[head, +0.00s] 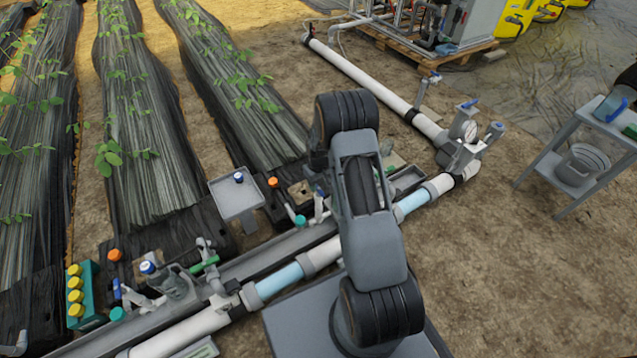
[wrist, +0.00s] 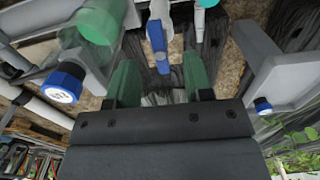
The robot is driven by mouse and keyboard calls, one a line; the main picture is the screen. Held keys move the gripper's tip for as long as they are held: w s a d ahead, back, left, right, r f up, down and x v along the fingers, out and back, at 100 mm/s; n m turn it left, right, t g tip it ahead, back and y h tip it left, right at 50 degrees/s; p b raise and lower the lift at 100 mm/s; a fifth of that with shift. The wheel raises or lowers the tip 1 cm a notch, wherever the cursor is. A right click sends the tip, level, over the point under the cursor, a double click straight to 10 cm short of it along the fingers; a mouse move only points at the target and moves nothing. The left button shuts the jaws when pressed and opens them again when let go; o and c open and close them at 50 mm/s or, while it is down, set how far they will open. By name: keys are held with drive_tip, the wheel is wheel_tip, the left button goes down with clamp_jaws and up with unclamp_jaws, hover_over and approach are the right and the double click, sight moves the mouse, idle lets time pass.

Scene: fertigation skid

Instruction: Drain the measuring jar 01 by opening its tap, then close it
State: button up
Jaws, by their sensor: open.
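My gripper (wrist: 160,68) is open, with its two green fingers apart in the wrist view. A blue lever (wrist: 158,45) on a pale fitting shows just beyond the fingertips, in line with the gap; I cannot tell whether it touches them.
In the head view a white pipe (head: 320,255) runs past my arm, and a small grey tray (head: 236,198) stands left.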

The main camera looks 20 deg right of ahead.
sight(319, 189)
drive_tip(key=shift+f+b, duration=1.55)
drive_tip(key=shift+f, duration=0.75)
drive_tip(key=shift+c, duration=0.5)
clamp_jaws()
